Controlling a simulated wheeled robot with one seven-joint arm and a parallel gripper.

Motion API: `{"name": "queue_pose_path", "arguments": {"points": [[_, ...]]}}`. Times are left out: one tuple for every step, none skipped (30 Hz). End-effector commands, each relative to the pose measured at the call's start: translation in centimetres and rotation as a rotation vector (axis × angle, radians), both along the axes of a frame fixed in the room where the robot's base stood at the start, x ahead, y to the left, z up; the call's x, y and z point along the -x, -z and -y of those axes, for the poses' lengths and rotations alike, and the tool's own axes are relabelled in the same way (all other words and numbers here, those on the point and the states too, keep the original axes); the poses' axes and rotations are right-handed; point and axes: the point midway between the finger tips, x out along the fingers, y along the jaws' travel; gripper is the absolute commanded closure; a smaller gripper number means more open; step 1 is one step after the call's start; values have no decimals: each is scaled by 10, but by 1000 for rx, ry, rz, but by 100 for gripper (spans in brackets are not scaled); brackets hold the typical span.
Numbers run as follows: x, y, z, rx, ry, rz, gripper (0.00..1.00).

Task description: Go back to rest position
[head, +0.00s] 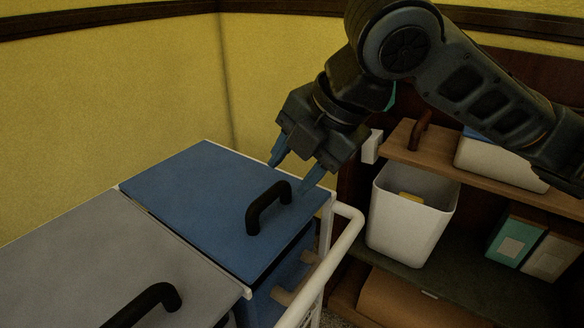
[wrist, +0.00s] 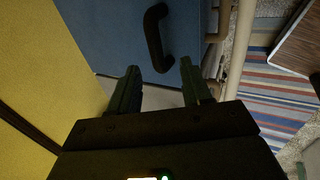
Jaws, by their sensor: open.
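My gripper (head: 293,174) is open and empty, with its two fingers apart above the blue lid (head: 190,195) of a cart. The black handle (head: 268,207) on that lid stands just in front of the fingers in the head view, and nothing is between the fingers. In the wrist view my gripper (wrist: 165,88) points toward the blue lid (wrist: 105,30), with the black handle (wrist: 157,38) beyond the fingertips. The lid looks shut.
A grey lid (head: 75,260) with a black handle lies left of the blue one. A white rail (head: 335,260) runs along the cart's right side. A wooden shelf (head: 480,180) with a white bin (head: 405,220) stands at right. Yellow walls (head: 110,110) are behind.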

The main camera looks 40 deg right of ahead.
Motion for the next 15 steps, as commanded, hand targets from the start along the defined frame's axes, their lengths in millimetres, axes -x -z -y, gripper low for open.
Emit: {"name": "queue_pose_path", "arguments": {"points": [[0,0,0,0,0,0,52],[0,0,0,0,0,0,52],[0,0,0,0,0,0,52],[0,0,0,0,0,0,52],[0,0,0,0,0,0,52],[0,0,0,0,0,0,52],[0,0,0,0,0,0,52],[0,0,0,0,0,0,52],[0,0,0,0,0,0,52],[0,0,0,0,0,1,52],[0,0,-1,-3,0,1,52],[-1,-1,-3,-12,-2,6,52],[-2,-2,-6,-24,-1,11,52],[-4,-3,-11,-43,-3,20,52],[-6,-7,-19,-77,-4,34,52]]}}
